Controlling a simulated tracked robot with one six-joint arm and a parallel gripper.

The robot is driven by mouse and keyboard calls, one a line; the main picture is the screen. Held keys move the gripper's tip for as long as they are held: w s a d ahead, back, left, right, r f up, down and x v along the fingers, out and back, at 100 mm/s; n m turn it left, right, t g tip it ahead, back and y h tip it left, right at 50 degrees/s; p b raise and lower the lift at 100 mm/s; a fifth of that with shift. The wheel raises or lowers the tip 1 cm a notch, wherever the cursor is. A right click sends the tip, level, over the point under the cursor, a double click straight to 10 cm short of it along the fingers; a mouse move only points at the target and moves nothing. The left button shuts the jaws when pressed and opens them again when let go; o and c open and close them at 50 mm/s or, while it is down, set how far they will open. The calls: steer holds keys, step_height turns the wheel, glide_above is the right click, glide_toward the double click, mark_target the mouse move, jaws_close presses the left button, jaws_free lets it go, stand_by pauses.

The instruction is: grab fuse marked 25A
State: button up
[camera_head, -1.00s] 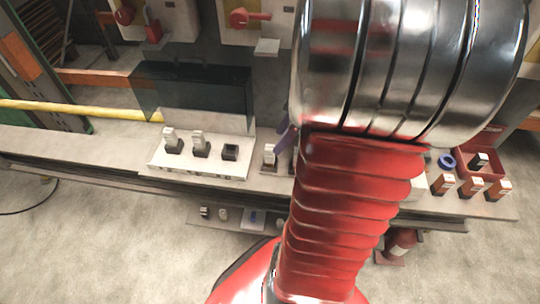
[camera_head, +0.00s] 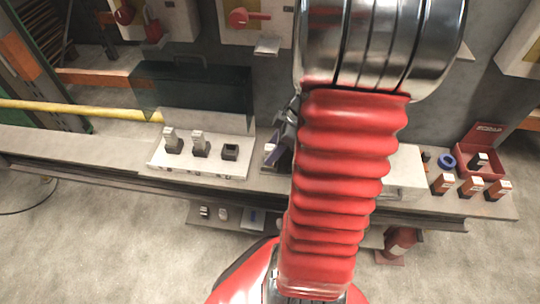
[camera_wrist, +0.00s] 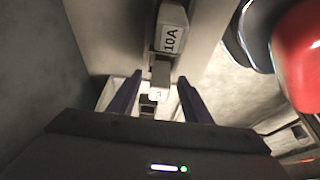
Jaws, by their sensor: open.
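No 25A marking is readable in either view. In the wrist view, a pale fuse marked 10A (camera_wrist: 172,35) lies beyond my fingertips. A smaller block, likely another fuse (camera_wrist: 159,74), shows between the purple fingers of my gripper (camera_wrist: 160,80), its marking unreadable. My gripper is open, with a finger on each side of that block; contact cannot be told. In the head view, my gripper (camera_head: 284,146) is low over the bench, partly hidden by my arm. A white panel (camera_head: 190,168) to its left bears two upright pale fuses (camera_head: 170,139) (camera_head: 198,143) and an empty-looking dark socket (camera_head: 230,152).
A white case (camera_head: 402,175) sits right of my arm. A dark transparent cover (camera_head: 190,90) rises behind the panel.

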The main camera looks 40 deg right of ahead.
steer(key=shift+x, duration=0.9)
steer(key=shift+c, duration=0.2)
jaws_close()
steer(key=shift+r, duration=0.15)
step_height(320, 180, up, 10)
steer(key=shift+f, duration=0.1)
stand_by(0.5)
stand_by(0.4)
